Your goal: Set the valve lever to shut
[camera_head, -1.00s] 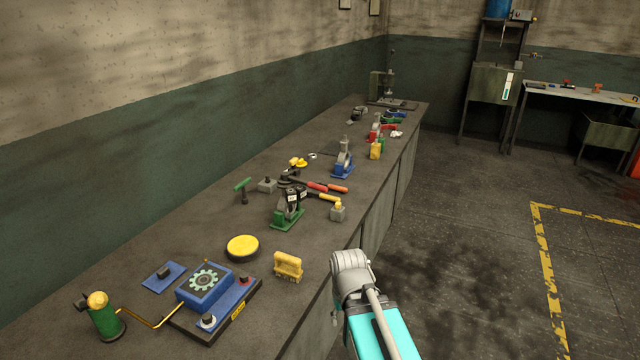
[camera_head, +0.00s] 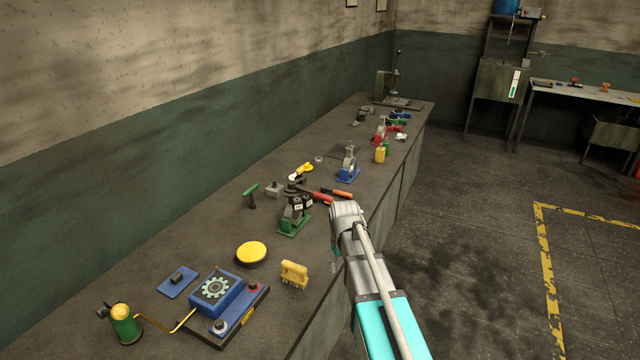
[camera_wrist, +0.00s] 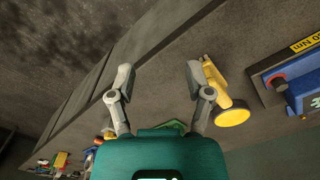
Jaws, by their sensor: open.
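My gripper (camera_wrist: 159,72) is open in the wrist view, its two fingers apart with only bare bench front and top between the tips. In the head view my arm reaches over the bench's front edge, beside a dark casting on a green base (camera_head: 293,216). A bit of green (camera_wrist: 172,127) shows low between the fingers in the wrist view, partly hidden by my gripper's body. A small grey block with a yellow lever is hidden behind my arm now. I cannot tell for certain which piece is the valve, nor how its lever stands.
The workbench (camera_head: 180,245) runs along the wall. Near my arm are a yellow block (camera_head: 294,274), a yellow disc (camera_head: 251,252), a blue gear box (camera_head: 217,290) and red-handled tools (camera_head: 322,197). A blue-based piece (camera_head: 348,171) stands farther back. The floor at right is clear.

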